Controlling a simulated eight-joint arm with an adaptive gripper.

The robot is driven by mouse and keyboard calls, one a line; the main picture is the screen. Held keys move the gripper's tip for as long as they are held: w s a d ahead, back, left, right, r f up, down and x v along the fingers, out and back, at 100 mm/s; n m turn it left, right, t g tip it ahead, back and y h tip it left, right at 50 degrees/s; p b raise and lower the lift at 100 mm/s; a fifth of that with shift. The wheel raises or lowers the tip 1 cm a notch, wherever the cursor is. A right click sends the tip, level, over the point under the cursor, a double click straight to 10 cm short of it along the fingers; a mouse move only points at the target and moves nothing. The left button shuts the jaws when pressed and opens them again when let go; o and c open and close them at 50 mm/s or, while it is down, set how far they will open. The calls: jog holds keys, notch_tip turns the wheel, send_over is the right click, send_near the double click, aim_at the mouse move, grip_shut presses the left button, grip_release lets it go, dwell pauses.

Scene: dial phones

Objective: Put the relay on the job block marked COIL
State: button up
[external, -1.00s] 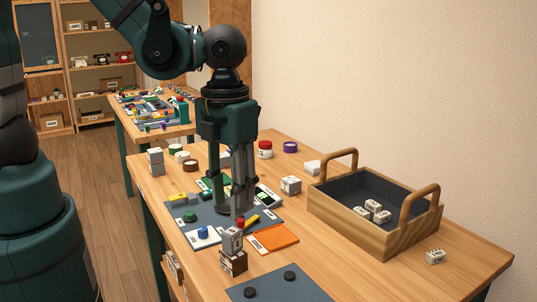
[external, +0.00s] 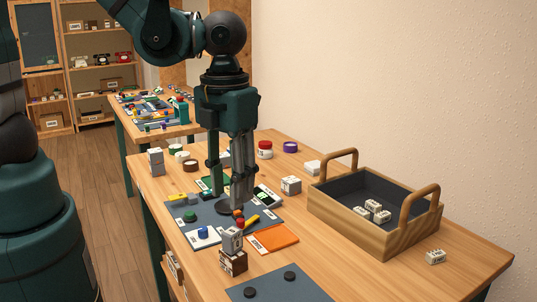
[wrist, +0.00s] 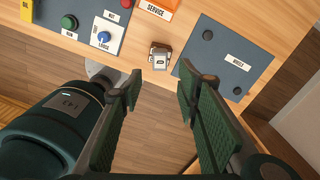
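A small grey block with a pale labelled face (external: 232,239) sits on a dark brown block with white labels (external: 233,263), near the table's front-left edge. The wrist view shows this stack from above, the pale top (wrist: 160,62) over the brown block (wrist: 161,48). The lettering is too small to read, so I cannot tell for sure which is the relay or the COIL block. My gripper (external: 226,200) is open and empty, above the table and apart from the stack; in the wrist view its fingers (wrist: 160,83) are spread wide.
A wooden tray (external: 397,238) holds several white labelled blocks; another block (external: 435,257) lies beside it. Another stack (external: 155,161) stands far left.

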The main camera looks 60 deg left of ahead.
jog(key=a+r+n+t, duration=0.2)
jog(key=a+r+n, duration=0.3)
jog(key=a+n, duration=0.3)
jog(key=a+r+n+t, duration=0.2)
jog(key=a+r+n, duration=0.3)
jog(key=n, duration=0.8)
jog(key=s+a+r+n+t, duration=0.1)
jog(key=a+r+n+t, duration=0.2)
jog(key=a+n, duration=0.7)
notch_tip(320, 180, up, 3)
jog(key=shift+a+f, duration=0.1)
jog(key=shift+a, duration=0.4)
